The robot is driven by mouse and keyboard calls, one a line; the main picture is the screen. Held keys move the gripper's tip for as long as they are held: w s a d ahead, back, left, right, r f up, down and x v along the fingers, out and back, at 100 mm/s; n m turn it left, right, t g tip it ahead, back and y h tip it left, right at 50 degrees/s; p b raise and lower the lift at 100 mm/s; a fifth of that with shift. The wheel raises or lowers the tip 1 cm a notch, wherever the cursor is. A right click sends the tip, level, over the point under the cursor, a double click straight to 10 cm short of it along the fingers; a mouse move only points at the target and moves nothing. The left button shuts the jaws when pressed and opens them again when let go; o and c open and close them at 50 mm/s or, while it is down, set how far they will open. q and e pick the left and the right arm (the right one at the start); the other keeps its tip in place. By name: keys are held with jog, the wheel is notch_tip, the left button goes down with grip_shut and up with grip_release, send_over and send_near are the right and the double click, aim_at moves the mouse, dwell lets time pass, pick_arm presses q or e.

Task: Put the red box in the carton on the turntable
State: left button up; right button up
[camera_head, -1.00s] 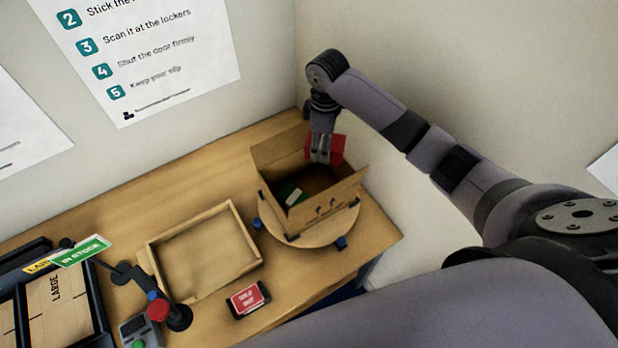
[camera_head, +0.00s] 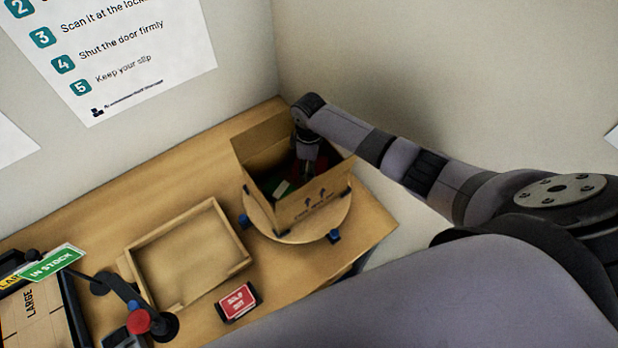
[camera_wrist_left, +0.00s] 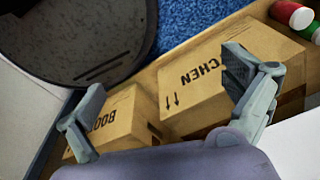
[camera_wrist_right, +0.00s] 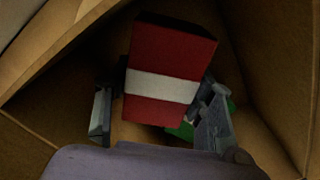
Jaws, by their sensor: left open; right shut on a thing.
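The open carton (camera_head: 308,208) stands on the round wooden turntable (camera_head: 287,236) at the table's right end. My right gripper (camera_head: 304,172) reaches down into the carton from above. It is shut on the red box (camera_wrist_right: 165,70), which has a white band, and the carton walls surround it in the right wrist view. In the head view the red box (camera_head: 293,170) is dark and partly hidden. A green item (camera_wrist_right: 184,131) lies below it in the carton. My left gripper (camera_wrist_left: 165,105) is open and empty, above cartons marked KITCHEN and BOOKS; it is outside the head view.
An empty shallow wooden tray (camera_head: 240,262) lies left of the turntable. A red sign (camera_head: 238,302) and a stand with a red knob (camera_head: 138,321) are in front. A LARGE carton (camera_head: 35,308) is at far left. Closed cartons (camera_wrist_left: 195,85) lie under my left gripper.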

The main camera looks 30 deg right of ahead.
jog(key=shift+f, duration=0.1)
notch_tip(320, 180, down, 4)
jog(key=b, duration=0.4)
jog(key=shift+f, duration=0.25)
jog(key=o, duration=1.2)
pick_arm(q)
jog(key=f, duration=0.1)
jog(key=s+f, duration=0.1)
jog(key=f, duration=0.2)
jog(key=shift+s+a+f, duration=0.15)
jog(key=shift+s+f, duration=0.1)
jog(key=shift+f, duration=0.15)
